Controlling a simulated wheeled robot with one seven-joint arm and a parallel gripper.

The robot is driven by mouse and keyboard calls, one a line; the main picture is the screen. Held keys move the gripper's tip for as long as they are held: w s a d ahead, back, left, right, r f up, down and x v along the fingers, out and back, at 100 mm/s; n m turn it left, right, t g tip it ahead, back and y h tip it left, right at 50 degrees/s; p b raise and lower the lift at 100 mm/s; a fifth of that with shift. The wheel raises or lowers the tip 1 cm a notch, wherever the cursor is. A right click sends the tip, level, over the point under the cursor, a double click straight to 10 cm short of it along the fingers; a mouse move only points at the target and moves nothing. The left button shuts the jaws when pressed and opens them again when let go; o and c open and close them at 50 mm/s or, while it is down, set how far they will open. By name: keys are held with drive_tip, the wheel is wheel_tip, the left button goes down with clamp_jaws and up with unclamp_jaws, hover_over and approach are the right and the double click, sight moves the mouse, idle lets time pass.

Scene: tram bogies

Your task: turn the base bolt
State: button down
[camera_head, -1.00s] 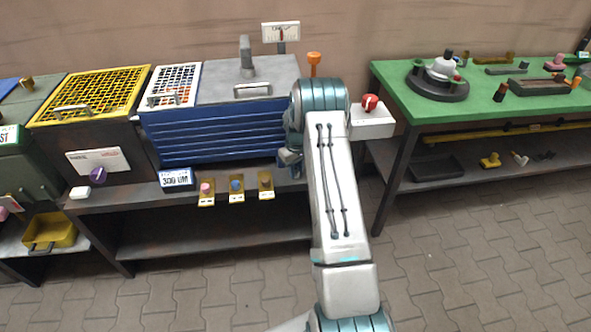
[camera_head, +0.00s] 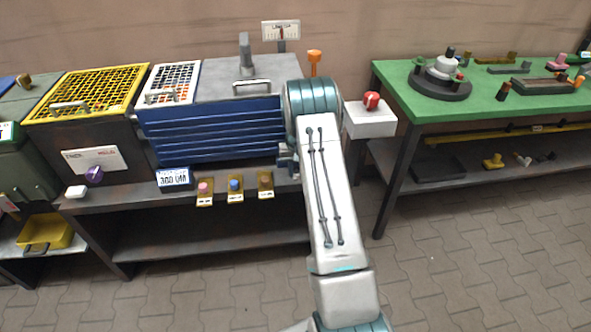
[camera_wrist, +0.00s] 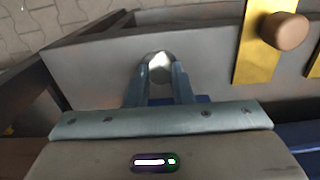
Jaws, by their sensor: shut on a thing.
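In the wrist view a shiny round metal bolt head (camera_wrist: 159,64) sits at the grey edge of the bench. My gripper (camera_wrist: 158,76) has its two blue-grey fingers around the bolt head, one on each side, and is shut on it. In the head view my gripper (camera_head: 286,160) shows only in part, beside the right end of the blue ribbed machine (camera_head: 215,130). The bolt is hidden behind my arm there.
Yellow plates with coloured buttons (camera_head: 235,188) line the bench's front edge, close to my gripper; one plate (camera_wrist: 257,45) with a brownish button fills the wrist view's upper right. A white box with a red knob (camera_head: 370,121) stands right of my arm. The paved floor is clear.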

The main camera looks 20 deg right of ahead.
drive_tip(key=c, duration=1.3)
unclamp_jaws()
drive_tip(key=shift+o, duration=0.2)
drive_tip(key=shift+r, duration=0.1)
wheel_tip(320, 180, up, 14)
drive_tip(key=shift+f, duration=0.2)
